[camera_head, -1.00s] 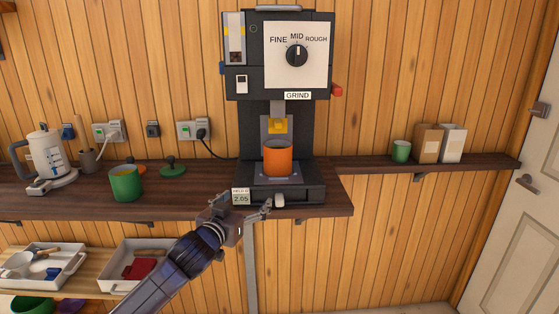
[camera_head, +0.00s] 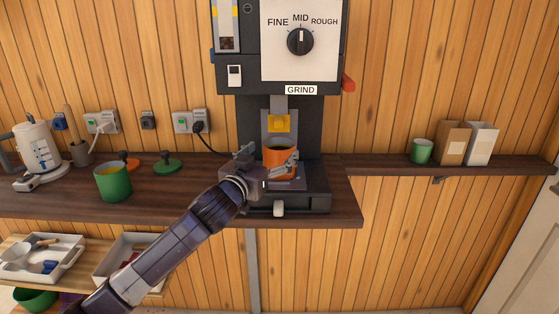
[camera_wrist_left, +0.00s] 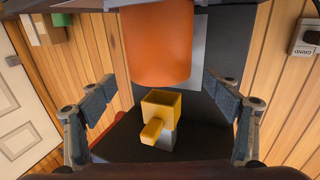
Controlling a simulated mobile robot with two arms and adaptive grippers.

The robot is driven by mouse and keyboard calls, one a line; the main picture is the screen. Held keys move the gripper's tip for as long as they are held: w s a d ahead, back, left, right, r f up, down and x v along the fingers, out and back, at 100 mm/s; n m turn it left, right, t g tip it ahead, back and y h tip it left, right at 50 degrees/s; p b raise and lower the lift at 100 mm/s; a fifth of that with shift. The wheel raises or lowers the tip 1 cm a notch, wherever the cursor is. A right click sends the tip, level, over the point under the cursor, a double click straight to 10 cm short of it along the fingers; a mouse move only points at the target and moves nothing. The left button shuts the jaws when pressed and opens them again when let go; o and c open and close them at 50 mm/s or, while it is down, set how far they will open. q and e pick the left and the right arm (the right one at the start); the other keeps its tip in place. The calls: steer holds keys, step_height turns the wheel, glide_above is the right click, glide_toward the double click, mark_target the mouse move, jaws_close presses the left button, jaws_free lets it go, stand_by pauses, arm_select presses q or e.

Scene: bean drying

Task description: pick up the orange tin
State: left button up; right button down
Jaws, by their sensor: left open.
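The orange tin (camera_head: 279,155) stands upright on the grinder's platform, below the yellow spout (camera_head: 279,124). My left gripper (camera_head: 268,162) is open at the tin, with one finger in front of the tin's lower right side in the head view. In the left wrist view the tin (camera_wrist_left: 156,45) is at the top centre, between the two open fingers (camera_wrist_left: 158,98), with a gap on each side. The yellow spout (camera_wrist_left: 160,115) also shows there, below the tin. My right gripper is not in view.
The black grinder (camera_head: 248,122) rises around and behind the tin. A green tin (camera_head: 112,182) stands on the dark counter (camera_head: 200,200) to the left. A green cup (camera_head: 421,151) and two cartons (camera_head: 468,143) are on the right shelf.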

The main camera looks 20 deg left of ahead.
mark_target(285, 141)
arm_select(q)
steer(key=shift+w+d+f+p, duration=0.15)
steer(key=shift+w+p, duration=0.4)
steer(key=shift+w, duration=0.6)
steer(key=w, duration=0.2)
steer(key=shift+w+d+f+p, duration=0.15)
steer(key=shift+w+f+p, duration=0.05)
steer(key=shift+w+p, duration=0.15)
steer(key=shift+w, duration=0.1)
steer(key=shift+c, duration=0.7)
steer(key=c, duration=1.5)
steer(key=shift+o, duration=0.2)
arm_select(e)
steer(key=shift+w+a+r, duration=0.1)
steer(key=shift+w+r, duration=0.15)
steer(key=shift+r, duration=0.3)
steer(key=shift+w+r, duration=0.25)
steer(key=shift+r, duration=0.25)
arm_select(q)
steer(key=shift+r, duration=0.15)
